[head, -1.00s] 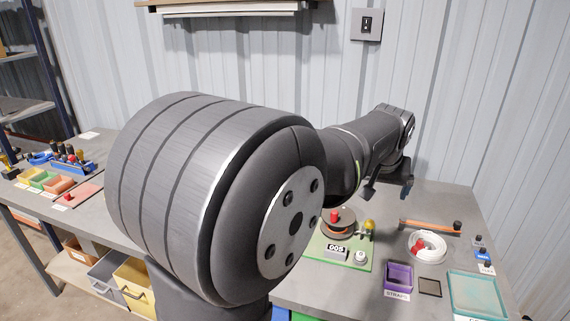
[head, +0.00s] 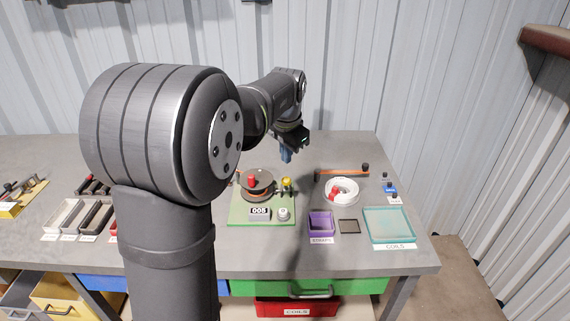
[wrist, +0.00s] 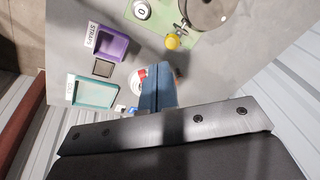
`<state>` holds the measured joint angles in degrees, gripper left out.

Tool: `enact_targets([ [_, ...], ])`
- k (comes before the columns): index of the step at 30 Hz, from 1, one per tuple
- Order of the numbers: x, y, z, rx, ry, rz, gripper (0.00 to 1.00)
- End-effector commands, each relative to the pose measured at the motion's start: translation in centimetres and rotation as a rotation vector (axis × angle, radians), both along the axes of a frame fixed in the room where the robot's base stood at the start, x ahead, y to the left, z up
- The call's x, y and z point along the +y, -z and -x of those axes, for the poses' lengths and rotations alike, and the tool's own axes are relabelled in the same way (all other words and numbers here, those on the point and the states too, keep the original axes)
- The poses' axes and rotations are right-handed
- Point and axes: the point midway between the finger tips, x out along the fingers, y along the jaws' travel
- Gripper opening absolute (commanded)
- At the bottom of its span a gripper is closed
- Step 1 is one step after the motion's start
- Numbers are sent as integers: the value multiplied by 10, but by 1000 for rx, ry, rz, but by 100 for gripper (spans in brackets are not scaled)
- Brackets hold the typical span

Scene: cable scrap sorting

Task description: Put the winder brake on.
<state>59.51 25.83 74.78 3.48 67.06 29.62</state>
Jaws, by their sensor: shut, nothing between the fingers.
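The winder stands on a green board (head: 238,214), with a dark spool disc (head: 262,180), a red knob (head: 251,181), a counter reading 005 (head: 259,211) and a round white dial (head: 283,213). A yellow knob (head: 286,183) stands at the board's right side; it also shows in the wrist view (wrist: 172,42). Which part is the brake is not marked. My gripper (head: 286,156) is shut and empty, its blue fingers together, above and behind the yellow knob in the head view. In the wrist view the fingers (wrist: 157,80) are apart from the winder.
Right of the winder are a white coil (head: 341,190) with red on it, an orange bar (head: 343,172), a purple STRAPS tray (head: 321,222), a small dark square (head: 349,226) and a teal COILS tray (head: 367,222). My arm hides part of the bench left of the winder.

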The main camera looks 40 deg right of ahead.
Motion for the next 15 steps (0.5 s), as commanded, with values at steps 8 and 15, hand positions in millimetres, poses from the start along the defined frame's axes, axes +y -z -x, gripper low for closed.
enact_targets([
  [8,-13,36,-12,49,499,-158,0],
  [15,-17,51,-16,85,748,-206,0],
])
